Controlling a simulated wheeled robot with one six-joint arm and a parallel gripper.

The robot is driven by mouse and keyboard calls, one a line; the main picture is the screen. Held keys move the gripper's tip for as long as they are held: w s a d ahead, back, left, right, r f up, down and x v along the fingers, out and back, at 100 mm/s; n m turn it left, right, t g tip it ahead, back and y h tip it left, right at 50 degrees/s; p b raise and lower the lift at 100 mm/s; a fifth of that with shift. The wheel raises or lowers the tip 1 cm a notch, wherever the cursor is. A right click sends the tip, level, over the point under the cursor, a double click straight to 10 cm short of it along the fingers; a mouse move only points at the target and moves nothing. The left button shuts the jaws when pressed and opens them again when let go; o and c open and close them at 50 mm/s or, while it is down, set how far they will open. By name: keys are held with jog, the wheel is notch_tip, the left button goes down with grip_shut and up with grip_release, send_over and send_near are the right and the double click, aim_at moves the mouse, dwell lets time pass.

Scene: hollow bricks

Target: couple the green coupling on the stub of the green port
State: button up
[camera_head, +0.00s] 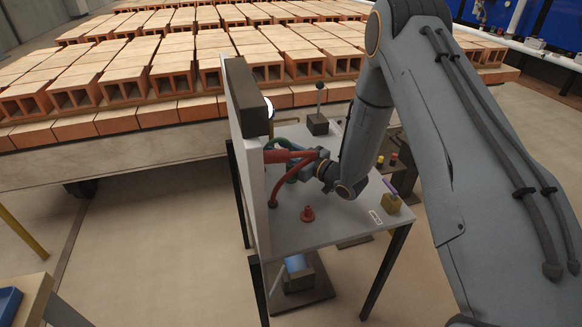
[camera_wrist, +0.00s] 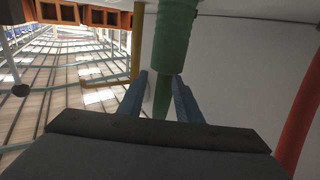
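In the wrist view, a green coupling (camera_wrist: 176,35) comes down from the top edge, with a narrower green part (camera_wrist: 161,105) below it. My gripper (camera_wrist: 163,78) has its two blue fingers on either side of the green piece. A gap shows between it and the left finger, and the right finger overlaps its edge. In the head view, my gripper (camera_head: 308,158) is close to the white upright panel (camera_head: 257,195), among the hoses. The green port's stub cannot be made out in either view.
Red hoses (camera_head: 283,157) run between the panel and my gripper; a red one (camera_wrist: 302,115) also stands at right in the wrist view. Brick stacks stand behind.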

grip_shut()
jog(key=shift+r, duration=0.15)
